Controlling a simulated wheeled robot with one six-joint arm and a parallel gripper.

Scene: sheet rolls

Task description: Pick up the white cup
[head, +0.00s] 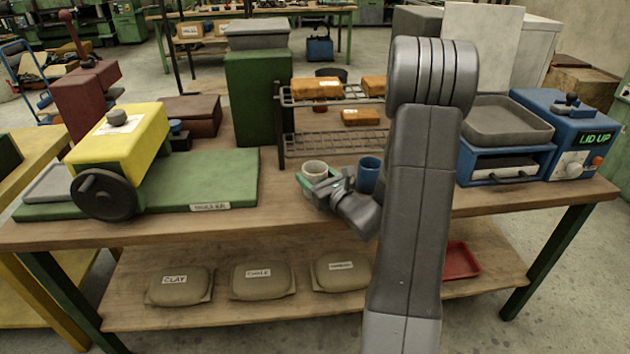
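The white cup (314,167) stands upright on the wooden workbench, left of the blue cup (369,174). Its rim and upper side show; its lower part is hidden behind my gripper (318,182). My gripper reaches in low from the right, with its fingers right at the cup. A green finger part shows at the cup's lower left. The fingers look spread about as wide as the cup, but I cannot tell whether they press on it. The blue cup is close to the right of my gripper, partly behind it.
A wire rack (283,128) with orange-brown blocks stands behind the cups. A green board (225,178) with a yellow machine (118,138) lies to the left. A blue press (570,135) marked "LID UP" is at right. My arm hides the bench's middle right.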

